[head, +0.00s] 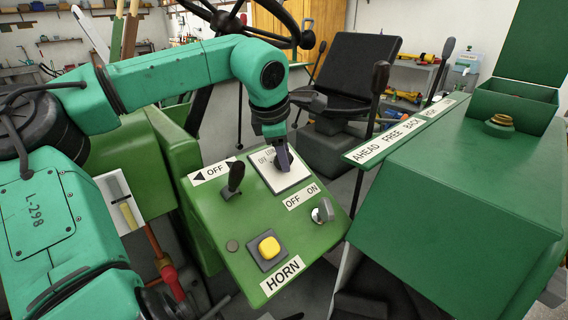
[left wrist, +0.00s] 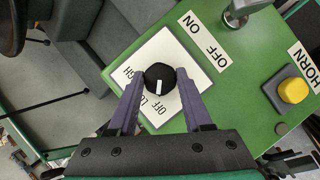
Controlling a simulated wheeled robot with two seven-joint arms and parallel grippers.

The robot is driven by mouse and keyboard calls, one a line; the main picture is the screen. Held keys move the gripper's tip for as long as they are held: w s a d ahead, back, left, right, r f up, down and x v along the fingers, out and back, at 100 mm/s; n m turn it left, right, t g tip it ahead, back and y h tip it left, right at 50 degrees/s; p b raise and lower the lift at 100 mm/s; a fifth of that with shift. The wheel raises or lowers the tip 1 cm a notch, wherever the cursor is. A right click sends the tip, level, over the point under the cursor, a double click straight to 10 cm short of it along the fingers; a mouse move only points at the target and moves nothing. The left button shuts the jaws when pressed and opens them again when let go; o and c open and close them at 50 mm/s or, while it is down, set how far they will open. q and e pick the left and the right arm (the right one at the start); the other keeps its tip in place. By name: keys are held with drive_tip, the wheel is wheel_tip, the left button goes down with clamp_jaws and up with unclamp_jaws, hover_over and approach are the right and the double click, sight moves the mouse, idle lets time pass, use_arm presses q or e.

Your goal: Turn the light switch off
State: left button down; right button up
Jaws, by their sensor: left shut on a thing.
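A black round knob (left wrist: 160,78) with a white mark sits on a white plate (head: 298,174) on the green control box. In the left wrist view the plate (left wrist: 193,62) carries the words OFF, LO and HIGH around the knob. The white mark lies on the knob's lower side in that view, toward the word OFF; its exact alignment I cannot tell. My left gripper (head: 283,160) is shut on the knob, with one purple finger on each side. In the head view the gripper hides most of the knob. My right gripper is not in view.
The box also carries a black lever (head: 235,178), a silver switch (head: 322,211) labelled OFF and ON, and a yellow horn button (head: 269,247). A steering wheel (head: 262,22) and black seat (head: 358,66) stand behind. A green cover (head: 460,170) stands at the right.

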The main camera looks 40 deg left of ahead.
use_arm(q)
drive_tip(key=shift+n, duration=0.3)
drive_tip(key=shift+c, duration=1.6)
unclamp_jaws()
drive_tip(key=shift+r, duration=0.1)
drive_tip(key=v, duration=1.4)
drive_tip(key=shift+s+b, duration=0.25)
drive_tip(key=shift+b, duration=0.2)
drive_tip(key=shift+d+r, duration=0.15)
drive_tip(key=shift+r, duration=0.05)
